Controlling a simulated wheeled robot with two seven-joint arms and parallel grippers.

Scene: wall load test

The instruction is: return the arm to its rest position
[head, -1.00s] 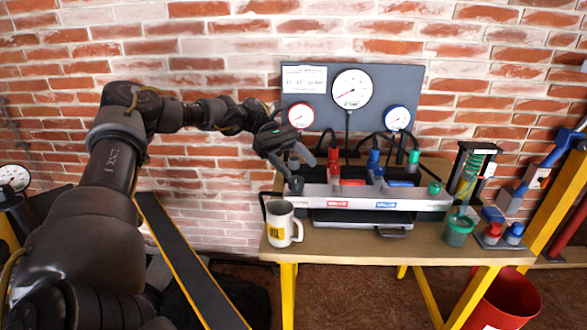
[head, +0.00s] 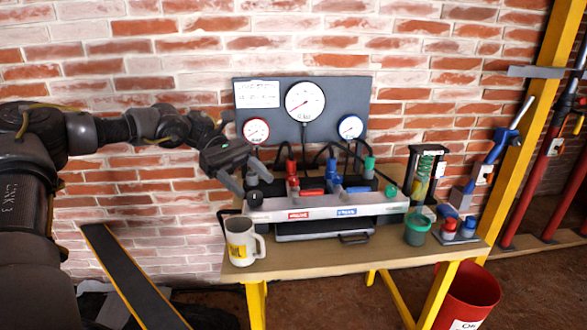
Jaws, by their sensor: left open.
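My left arm comes in from the left, across the brick wall. Its gripper (head: 246,184) is open, with its fingers pointing down and to the right. It hangs by the left end of the grey valve bench unit (head: 275,212), near a black knob (head: 254,198). I see nothing between its fingers. I cannot tell whether it touches the unit. My right gripper is not in view.
A white mug (head: 239,243) stands at the table's (head: 330,262) left front. A gauge panel (head: 345,95) stands behind the unit. A green cup (head: 417,232), a spring device (head: 428,172) and a red bucket (head: 470,293) are at right.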

